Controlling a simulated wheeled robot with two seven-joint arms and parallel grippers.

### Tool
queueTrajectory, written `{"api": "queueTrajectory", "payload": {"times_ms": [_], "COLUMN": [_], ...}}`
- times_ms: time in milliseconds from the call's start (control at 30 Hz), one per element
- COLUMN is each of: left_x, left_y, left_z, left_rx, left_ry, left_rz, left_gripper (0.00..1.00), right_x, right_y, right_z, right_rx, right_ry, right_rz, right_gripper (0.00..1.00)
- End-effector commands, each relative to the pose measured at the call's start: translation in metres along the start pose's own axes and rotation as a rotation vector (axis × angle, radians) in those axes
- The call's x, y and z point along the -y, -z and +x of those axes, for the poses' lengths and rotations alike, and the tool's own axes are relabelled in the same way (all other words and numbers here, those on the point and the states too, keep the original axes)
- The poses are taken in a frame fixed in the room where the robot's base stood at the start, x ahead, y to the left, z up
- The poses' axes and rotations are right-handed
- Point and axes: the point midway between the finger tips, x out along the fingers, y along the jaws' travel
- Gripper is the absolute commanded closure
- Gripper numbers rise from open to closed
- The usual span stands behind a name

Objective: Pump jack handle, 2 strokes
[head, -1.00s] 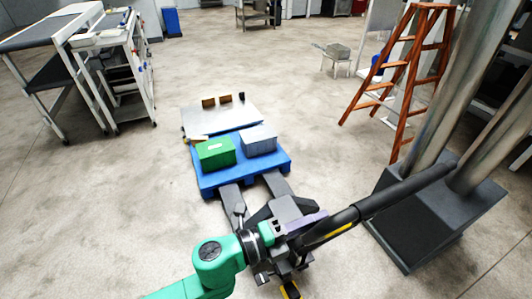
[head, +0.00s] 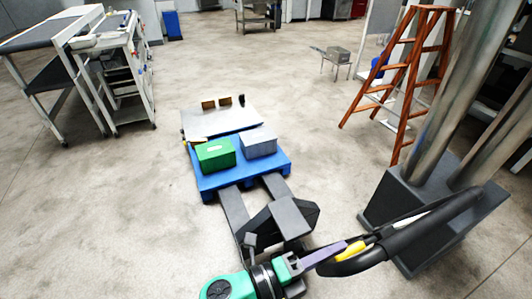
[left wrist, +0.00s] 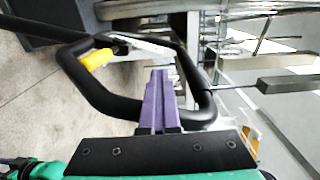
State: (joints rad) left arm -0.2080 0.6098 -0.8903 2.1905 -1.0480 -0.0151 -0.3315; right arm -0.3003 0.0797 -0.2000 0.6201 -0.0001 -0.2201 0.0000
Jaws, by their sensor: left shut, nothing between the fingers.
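The pump jack handle (head: 425,228) is a thick black bar ending in a loop with a yellow lever, at the lower right in the head view. In the left wrist view the loop (left wrist: 196,73) fills the middle, with the yellow lever (left wrist: 97,59) on its left side. My left gripper (head: 341,246) has purple fingers, shut and empty, against or beside the loop. In the left wrist view the fingertips (left wrist: 160,73) overlap the loop's opening. I cannot tell whether they touch it. The jack's dark body (head: 280,222) stands behind. My right gripper is not in view.
The jack's forks lead to a blue pallet (head: 283,170) bearing a green box (head: 215,155) and a grey box (head: 259,141). A dark-based metal column (head: 410,205) stands close right of the handle. An orange ladder (head: 405,75) is behind.

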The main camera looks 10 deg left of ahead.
Motion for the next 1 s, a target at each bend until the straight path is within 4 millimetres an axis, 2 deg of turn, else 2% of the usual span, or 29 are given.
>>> {"api": "queueTrajectory", "payload": {"times_ms": [100, 267, 633, 833, 900, 1000], "left_x": [-0.013, -0.022, -0.024, -0.044, -0.047, -0.043], "left_y": [0.022, 0.049, 0.057, 0.091, 0.101, 0.107], "left_z": [0.000, 0.000, 0.000, 0.000, -0.001, -0.001], "left_rx": [-0.007, -0.006, -0.005, -0.006, -0.007, -0.005], "left_ry": [-0.001, -0.001, -0.001, -0.001, 0.000, 0.005], "left_rz": [-0.009, -0.008, -0.004, -0.008, -0.008, -0.004], "left_gripper": [1.00, 1.00, 1.00, 1.00, 1.00, 1.00], "right_x": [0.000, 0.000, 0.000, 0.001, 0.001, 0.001], "right_y": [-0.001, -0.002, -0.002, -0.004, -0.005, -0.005], "right_z": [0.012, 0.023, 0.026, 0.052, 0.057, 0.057], "right_rx": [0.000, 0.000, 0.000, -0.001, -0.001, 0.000], "right_ry": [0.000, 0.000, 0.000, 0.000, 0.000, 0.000], "right_rz": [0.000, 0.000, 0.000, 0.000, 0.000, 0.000], "right_gripper": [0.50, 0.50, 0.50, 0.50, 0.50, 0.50]}}
